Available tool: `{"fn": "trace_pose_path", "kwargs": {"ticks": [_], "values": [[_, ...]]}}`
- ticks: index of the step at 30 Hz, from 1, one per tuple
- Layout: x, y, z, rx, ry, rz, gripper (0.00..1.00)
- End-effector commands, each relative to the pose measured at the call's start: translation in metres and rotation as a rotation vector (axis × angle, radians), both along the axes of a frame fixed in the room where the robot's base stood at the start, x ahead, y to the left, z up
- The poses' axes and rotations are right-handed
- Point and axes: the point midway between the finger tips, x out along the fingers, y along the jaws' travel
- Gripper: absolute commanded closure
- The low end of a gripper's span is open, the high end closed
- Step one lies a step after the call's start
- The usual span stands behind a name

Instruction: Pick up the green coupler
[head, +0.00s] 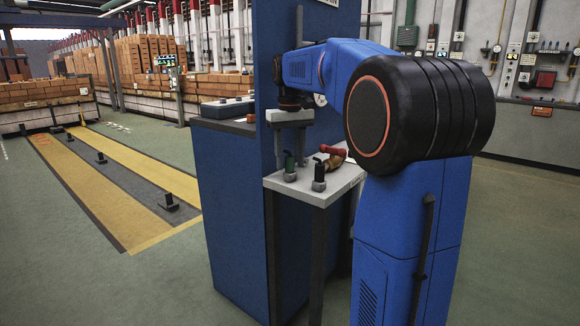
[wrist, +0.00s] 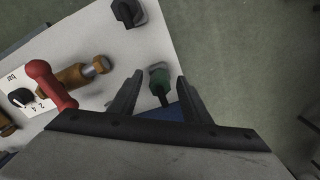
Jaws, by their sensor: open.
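The green coupler (head: 290,168) stands near the left front of a small light grey shelf (head: 325,196). In the wrist view the coupler (wrist: 160,84) shows between the two dark fingers, touching neither. My gripper (head: 290,161) is above the shelf, pointing down, with its fingers apart and nothing held. In the wrist view, my gripper (wrist: 160,76) has one finger on each side of the coupler. The coupler's lower part is partly hidden in the wrist view; I cannot tell how far down the fingertips reach.
A black coupler (head: 319,174) stands close to the right on the shelf. A red-handled brass valve (wrist: 82,75) lies further along it, by a printed label. A tall blue panel (head: 262,230) rises on the left side. Open floor (wrist: 245,50) lies beyond the shelf edge.

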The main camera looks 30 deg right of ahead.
Motion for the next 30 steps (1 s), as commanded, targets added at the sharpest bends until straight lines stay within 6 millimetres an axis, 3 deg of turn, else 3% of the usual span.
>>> {"fn": "trace_pose_path", "kwargs": {"ticks": [1,6,17,30], "values": [[0.0,0.0,0.0,0.0,0.0,0.0,0.59],[0.0,0.0,0.0,0.0,0.0,0.0,0.99],[0.0,0.0,0.005,0.0,-0.001,0.0,1.0],[0.001,0.0,0.076,0.0,-0.002,0.0,1.0]]}}
